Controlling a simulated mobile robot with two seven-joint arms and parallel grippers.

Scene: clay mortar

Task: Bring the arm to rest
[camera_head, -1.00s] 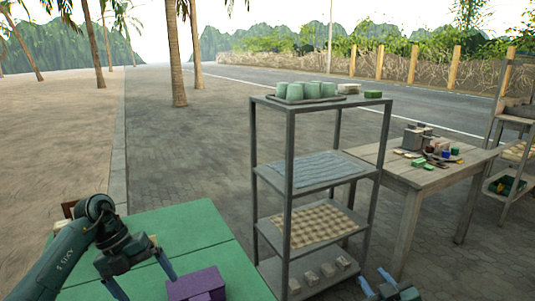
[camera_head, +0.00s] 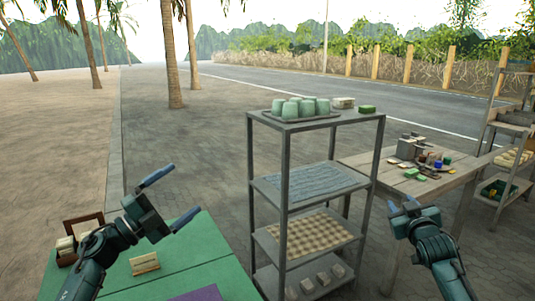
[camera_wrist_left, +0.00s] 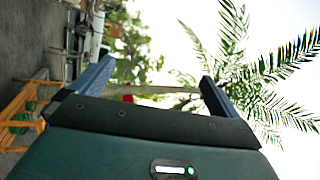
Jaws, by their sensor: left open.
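My left gripper (camera_head: 184,190) is raised over the green table (camera_head: 185,255), tilted up and to the right. Its two blue fingers are wide apart with nothing between them. In the left wrist view the same gripper (camera_wrist_left: 156,72) shows spread fingers against sky, a palm tree and a sideways background. My right gripper (camera_head: 400,203) is at the lower right, in front of the wooden table and to the right of the shelf. Its fingers are small here, and I cannot tell whether they are open.
A purple item (camera_head: 207,293) lies at the green table's front edge, cut off by the frame. A pale block (camera_head: 145,263) and a brown wooden frame (camera_head: 84,222) are also there. A grey shelf (camera_head: 284,190) holds green cups (camera_head: 291,110). A cluttered wooden table (camera_head: 455,178) stands right.

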